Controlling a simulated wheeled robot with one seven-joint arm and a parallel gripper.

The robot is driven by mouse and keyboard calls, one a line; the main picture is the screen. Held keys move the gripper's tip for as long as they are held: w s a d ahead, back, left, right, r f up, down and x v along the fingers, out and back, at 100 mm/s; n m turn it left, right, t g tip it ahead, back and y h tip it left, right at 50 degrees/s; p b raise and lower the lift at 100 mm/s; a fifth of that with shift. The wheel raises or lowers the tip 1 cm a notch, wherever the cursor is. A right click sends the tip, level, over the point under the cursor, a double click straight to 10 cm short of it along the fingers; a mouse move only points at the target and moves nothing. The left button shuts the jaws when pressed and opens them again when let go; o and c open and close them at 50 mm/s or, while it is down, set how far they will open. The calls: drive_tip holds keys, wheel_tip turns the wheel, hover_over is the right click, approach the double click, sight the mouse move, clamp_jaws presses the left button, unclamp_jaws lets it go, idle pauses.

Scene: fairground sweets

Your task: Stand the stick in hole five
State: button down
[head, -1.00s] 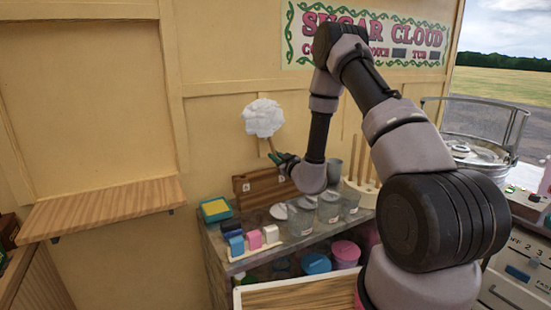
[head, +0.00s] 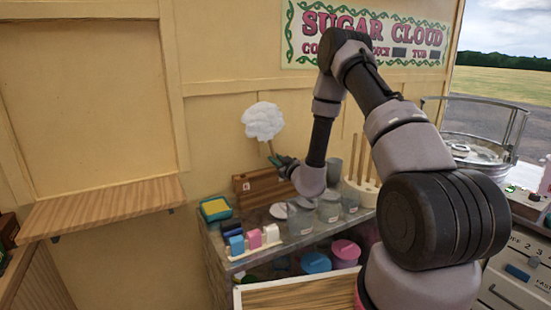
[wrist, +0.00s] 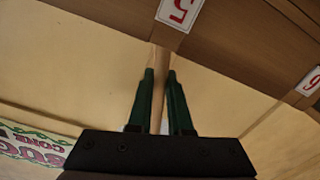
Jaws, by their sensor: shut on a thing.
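The stick carries a ball of white candy floss (head: 263,121) at its top and stands nearly upright, leaning slightly. My gripper (head: 277,160) is shut on the stick (head: 270,147) below the floss. In the wrist view, my gripper's green fingers (wrist: 160,75) are on both sides of the pale stick (wrist: 157,100). The brown wooden holder (head: 262,186) is on the counter below my gripper. In the wrist view, the holder (wrist: 235,50) shows a red 5 label (wrist: 180,11) close to the stick's line. The stick's lower end and the hole are not clearly visible.
A rack of upright wooden sticks (head: 362,180) stands to the right. The wall is close behind the floss.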

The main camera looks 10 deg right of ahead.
drive_tip(key=shift+f, duration=0.3)
drive_tip(key=c, duration=0.8)
unclamp_jaws()
drive_tip(key=shift+o, duration=0.2)
drive_tip(key=shift+w+d, duration=0.1)
drive_tip(key=shift+d, duration=0.15)
drive_tip(key=shift+w+d, duration=0.15)
drive_tip(key=shift+d, duration=0.3)
drive_tip(key=shift+d, duration=0.2)
drive_tip(key=shift+w+d, duration=0.2)
drive_tip(key=shift+d, duration=0.45)
